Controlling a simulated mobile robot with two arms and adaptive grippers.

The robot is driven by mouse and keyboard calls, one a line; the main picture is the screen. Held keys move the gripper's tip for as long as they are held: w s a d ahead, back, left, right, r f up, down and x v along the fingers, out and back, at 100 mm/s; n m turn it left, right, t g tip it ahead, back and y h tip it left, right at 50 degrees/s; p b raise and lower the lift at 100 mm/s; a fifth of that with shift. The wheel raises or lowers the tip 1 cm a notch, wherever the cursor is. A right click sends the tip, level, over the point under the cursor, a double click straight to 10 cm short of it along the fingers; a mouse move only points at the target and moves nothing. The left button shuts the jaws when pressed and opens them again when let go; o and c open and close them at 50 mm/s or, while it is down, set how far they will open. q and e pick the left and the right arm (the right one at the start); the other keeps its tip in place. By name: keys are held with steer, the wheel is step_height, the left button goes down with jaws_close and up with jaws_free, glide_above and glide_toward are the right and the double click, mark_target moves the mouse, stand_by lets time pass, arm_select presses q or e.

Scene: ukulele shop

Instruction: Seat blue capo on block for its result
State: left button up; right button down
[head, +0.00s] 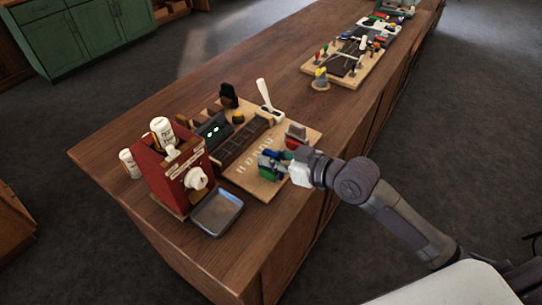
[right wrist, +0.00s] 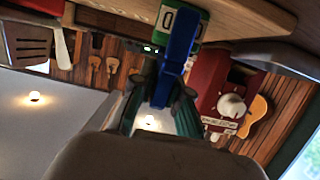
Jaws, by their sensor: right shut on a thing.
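The blue capo (right wrist: 176,55) is between the fingers of my right gripper (right wrist: 160,103) in the right wrist view. In the head view my right gripper (head: 283,166) is at the right edge of the wooden board, shut on the capo (head: 271,153). A green block (right wrist: 186,27) with a digit like 0 is right behind the capo in the wrist view; green also shows beside the fingers in the head view (head: 265,167). I cannot tell whether capo and block touch. A dark fretted neck block (head: 235,145) lies on the board. My left gripper is not in view.
A red box (head: 172,178) with a white knob stands left of the board, with a grey metal tray (head: 217,212) in front. A white lever (head: 264,92) rises behind. A second board (head: 345,60) with small tools is farther along the bench.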

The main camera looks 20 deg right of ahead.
steer(key=shift+f, duration=0.35)
steer(key=c, duration=1.4)
jaws_free()
steer(key=shift+c, duration=0.2)
steer(key=p+v, duration=0.2)
steer(key=v, duration=0.9)
steer(key=shift+r, duration=0.15)
